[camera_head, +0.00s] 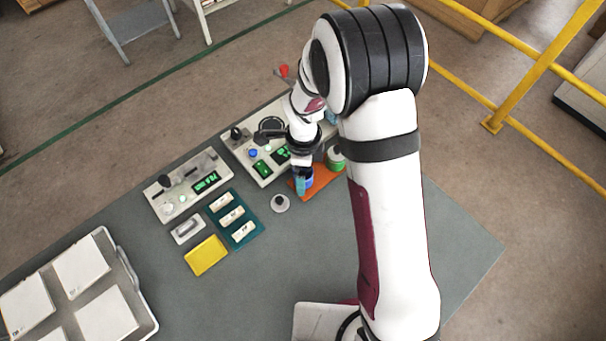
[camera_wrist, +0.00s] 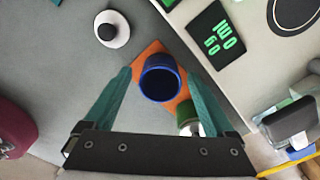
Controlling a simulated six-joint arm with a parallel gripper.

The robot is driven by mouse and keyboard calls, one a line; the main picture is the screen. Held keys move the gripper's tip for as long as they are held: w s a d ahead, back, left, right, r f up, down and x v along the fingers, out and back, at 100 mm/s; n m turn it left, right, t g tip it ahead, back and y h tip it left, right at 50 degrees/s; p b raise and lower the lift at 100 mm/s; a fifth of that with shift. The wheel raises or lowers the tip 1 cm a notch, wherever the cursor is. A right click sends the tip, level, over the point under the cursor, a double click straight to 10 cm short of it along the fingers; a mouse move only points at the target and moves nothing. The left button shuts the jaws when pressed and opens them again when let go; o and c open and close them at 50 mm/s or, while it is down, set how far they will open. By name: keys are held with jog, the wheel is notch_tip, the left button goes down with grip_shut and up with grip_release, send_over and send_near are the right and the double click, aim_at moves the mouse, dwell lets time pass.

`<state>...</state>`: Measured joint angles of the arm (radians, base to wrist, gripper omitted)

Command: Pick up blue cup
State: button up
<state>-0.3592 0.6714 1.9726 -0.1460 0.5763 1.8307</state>
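The blue cup (camera_wrist: 160,84) stands on an orange mat (camera_wrist: 150,50), seen from above in the wrist view with its dark opening facing the camera. My gripper (camera_wrist: 160,80) is open, its two teal fingers apart on either side of the cup. The cup appears between the fingers, with a visible gap on each side; I cannot tell how far the fingertips are above the mat. In the head view my gripper (camera_head: 301,186) is over the orange mat (camera_head: 322,180) and largely covers the cup (camera_head: 309,181).
A round black-and-white knob piece (camera_head: 280,203) is left of the mat. Instrument panels (camera_head: 240,153) stand behind. A yellow pad (camera_head: 206,255) lies front left.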

grip_shut()
jog(key=shift+r, duration=0.1)
